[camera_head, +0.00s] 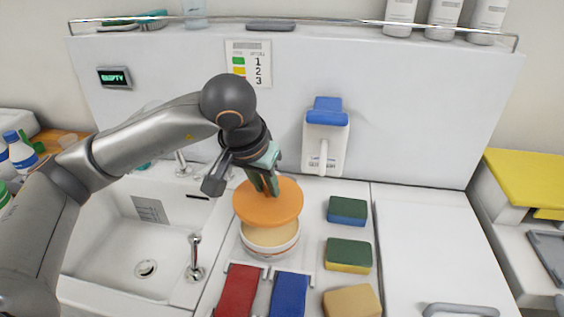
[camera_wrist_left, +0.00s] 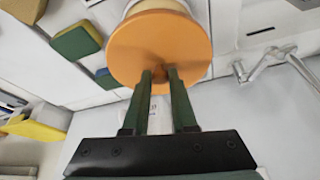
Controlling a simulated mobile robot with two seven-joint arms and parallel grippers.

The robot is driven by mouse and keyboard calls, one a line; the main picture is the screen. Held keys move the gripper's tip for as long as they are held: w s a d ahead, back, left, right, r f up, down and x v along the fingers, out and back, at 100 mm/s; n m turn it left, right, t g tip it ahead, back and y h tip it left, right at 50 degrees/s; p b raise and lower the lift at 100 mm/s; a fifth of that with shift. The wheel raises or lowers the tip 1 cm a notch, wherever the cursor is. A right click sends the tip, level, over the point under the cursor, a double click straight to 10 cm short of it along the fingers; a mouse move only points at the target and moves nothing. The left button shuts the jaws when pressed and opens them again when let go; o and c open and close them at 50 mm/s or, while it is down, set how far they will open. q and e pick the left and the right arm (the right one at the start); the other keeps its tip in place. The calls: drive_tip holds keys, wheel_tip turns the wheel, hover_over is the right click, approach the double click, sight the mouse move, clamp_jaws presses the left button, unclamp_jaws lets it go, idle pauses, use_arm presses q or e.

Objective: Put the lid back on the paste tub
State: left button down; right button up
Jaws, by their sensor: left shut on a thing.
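My right gripper is not in view.
A sink (camera_head: 146,225) with a tap (camera_head: 195,258) lies left of the tub. Sponges (camera_head: 347,211) stand to the right. A soap dispenser (camera_head: 325,137) hangs on the panel behind. A white lid panel (camera_head: 430,240) on the right is clear.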

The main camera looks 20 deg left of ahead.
sight(266, 198)
use_arm(q)
drive_tip(key=shift+w, duration=0.35)
drive_tip(key=shift+s+f+b, duration=0.2)
drive_tip(key=shift+f+b, duration=0.25)
drive_tip(key=shift+f, duration=0.2)
wheel_tip(266, 198, down, 2)
drive_tip(key=shift+f+b, duration=0.25)
drive_tip(key=shift+b, duration=0.5)
wheel_tip(266, 198, down, 2)
drive_tip(key=shift+f+b, duration=0.1)
drive_tip(key=shift+b, duration=0.9)
drive_tip(key=shift+f, duration=0.15)
drive_tip(key=shift+b, duration=0.55)
drive_tip(key=shift+f+b, duration=0.15)
drive_tip(key=shift+b, duration=0.4)
